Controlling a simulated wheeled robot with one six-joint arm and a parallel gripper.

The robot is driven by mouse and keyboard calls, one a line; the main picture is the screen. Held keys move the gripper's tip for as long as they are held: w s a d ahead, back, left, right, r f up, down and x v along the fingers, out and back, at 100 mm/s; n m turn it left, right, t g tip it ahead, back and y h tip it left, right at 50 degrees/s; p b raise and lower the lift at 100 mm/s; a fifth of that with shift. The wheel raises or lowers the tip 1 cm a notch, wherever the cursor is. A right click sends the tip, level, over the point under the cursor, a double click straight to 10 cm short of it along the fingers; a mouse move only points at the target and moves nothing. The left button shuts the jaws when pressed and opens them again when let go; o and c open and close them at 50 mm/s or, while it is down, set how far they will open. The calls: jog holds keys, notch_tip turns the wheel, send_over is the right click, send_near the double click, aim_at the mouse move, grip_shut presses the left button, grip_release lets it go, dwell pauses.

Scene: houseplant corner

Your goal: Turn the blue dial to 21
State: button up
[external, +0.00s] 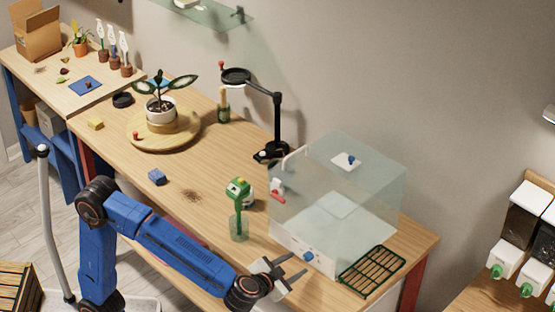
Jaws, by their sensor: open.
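The blue dial (308,257) is a small round knob low on the white front base of a clear box (335,205). Its number marks are too small to read. My gripper (292,268) is open and empty, in front of the box's base and just left of the dial in the picture. I cannot tell whether a fingertip touches the base. A second small blue knob (351,161) sits on top of the box. A red-handled latch (278,192) is on the box's left side.
A green rack (371,271) lies right of the box. A green and white tool in a clear cup (239,225) stands left of it. A black magnifier stand (277,125) is behind. A blue block (157,177) and a potted plant on a round board (186,135) are farther left.

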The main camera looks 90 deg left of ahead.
aim_at(306, 258)
jog(key=shift+x, duration=2.55)
jog(key=shift+c, duration=0.2)
grip_shut()
